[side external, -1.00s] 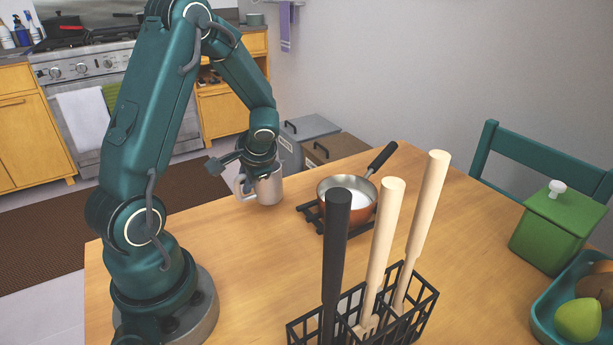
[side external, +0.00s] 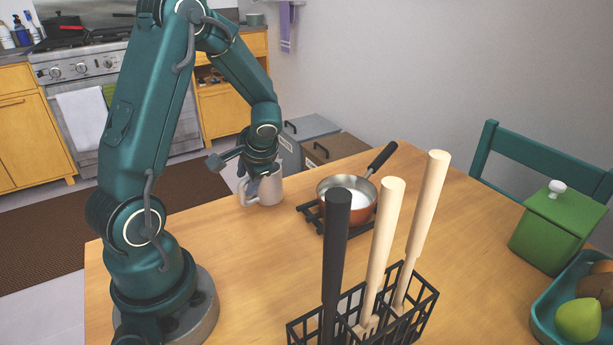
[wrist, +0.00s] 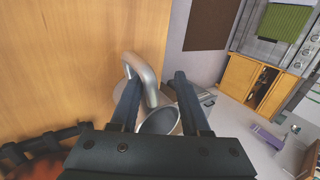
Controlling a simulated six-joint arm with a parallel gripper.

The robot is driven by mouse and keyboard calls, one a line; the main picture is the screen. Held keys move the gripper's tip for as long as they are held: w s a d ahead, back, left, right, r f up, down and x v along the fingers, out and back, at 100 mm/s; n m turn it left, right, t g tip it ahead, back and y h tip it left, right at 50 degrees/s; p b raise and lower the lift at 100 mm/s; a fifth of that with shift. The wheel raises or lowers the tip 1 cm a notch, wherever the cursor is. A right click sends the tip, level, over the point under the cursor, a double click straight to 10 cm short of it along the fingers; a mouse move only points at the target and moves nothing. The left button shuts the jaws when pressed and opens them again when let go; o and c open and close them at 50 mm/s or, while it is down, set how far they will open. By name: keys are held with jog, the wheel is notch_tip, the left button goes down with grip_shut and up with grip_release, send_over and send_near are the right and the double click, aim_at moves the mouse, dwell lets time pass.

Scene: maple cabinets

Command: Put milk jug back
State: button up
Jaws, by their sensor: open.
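The milk jug (side external: 268,189) is a grey metal jug with a loop handle. It stands upright on the wooden table near its far edge, left of the copper pan. My gripper (side external: 257,172) is right over it, pointing down, and hides part of its top. In the wrist view my gripper (wrist: 158,85) is open, with one finger on each side. The jug's handle (wrist: 146,75) and dark mouth (wrist: 160,122) show between the fingers. The handle is close to the left finger; I cannot tell whether they touch.
A copper pan (side external: 341,205) with white contents sits on a black trivet (side external: 310,212) just right of the jug. A black wire rack (side external: 405,322) with tall-handled utensils stands in front. A green canister (side external: 552,228) and a fruit tray (side external: 541,303) are at right. The left tabletop is clear.

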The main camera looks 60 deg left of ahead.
jog(key=v, duration=0.9)
jog(key=s+d+r+t+h, duration=0.2)
jog(key=d+t+h, duration=0.1)
jog(key=d, duration=0.6)
jog(key=s+d+r+t+h, duration=0.2)
jog(key=s+d+h, duration=0.1)
jog(key=d, duration=0.6)
jog(key=shift+s+d+r+t+h, duration=0.25)
jog(key=shift+s+d+t+h, duration=0.05)
jog(key=shift+d+t+h, duration=0.1)
